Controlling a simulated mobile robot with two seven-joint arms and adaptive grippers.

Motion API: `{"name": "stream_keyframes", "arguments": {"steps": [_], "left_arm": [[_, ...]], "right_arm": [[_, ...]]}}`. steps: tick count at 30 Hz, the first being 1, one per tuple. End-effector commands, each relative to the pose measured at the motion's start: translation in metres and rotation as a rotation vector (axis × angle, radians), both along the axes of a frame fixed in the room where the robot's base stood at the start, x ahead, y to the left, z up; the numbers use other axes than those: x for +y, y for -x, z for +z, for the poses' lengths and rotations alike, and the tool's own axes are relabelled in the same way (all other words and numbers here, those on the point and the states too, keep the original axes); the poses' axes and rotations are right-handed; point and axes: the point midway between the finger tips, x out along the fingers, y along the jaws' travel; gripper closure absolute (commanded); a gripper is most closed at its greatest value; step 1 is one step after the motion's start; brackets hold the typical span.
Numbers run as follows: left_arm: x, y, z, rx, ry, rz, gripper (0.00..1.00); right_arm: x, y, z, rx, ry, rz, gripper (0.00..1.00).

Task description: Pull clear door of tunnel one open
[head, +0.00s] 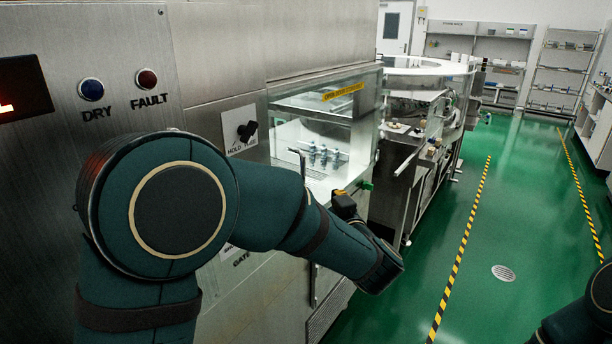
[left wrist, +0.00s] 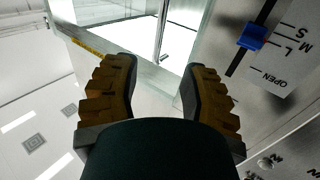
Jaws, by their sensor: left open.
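The clear door (head: 349,112) is a framed see-through panel on the steel washer, with a yellow label (head: 342,92) along its upper edge. Small bottles (head: 322,155) show behind it. A thin upright bar (head: 302,163) stands at its left side. In the left wrist view the clear pane (left wrist: 126,37) and a bright bar (left wrist: 162,28) lie ahead, beyond my fingers. My left gripper (left wrist: 155,82) is open, with nothing between its fingers. In the head view my left gripper (head: 344,202) is below the door, partly hidden by my wrist. My right gripper is out of frame.
The washer panel carries a blue DRY light (head: 91,89), a red FAULT light (head: 146,79) and a black knob (head: 247,131). A blue slider (left wrist: 252,37) is at right in the wrist view. Another glass-topped machine (head: 425,70) stands beyond. The green floor (head: 520,220) is clear.

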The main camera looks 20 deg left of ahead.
Motion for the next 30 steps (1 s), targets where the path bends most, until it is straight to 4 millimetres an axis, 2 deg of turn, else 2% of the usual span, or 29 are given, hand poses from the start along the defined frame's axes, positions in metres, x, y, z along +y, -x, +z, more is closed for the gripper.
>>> {"name": "stream_keyframes", "arguments": {"steps": [12, 18, 24, 30], "left_arm": [[0.048, -0.064, -0.002, -0.001, 0.001, 0.002, 0.57], [0.065, -0.088, -0.002, 0.001, 0.001, 0.000, 0.57], [0.073, -0.099, -0.001, 0.000, 0.000, -0.002, 0.57], [0.074, -0.101, -0.001, 0.001, 0.001, -0.003, 0.57]], "right_arm": [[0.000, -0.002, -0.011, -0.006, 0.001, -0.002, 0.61], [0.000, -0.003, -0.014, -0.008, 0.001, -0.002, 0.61], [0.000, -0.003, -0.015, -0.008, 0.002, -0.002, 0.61], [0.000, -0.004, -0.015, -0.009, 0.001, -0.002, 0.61]]}}
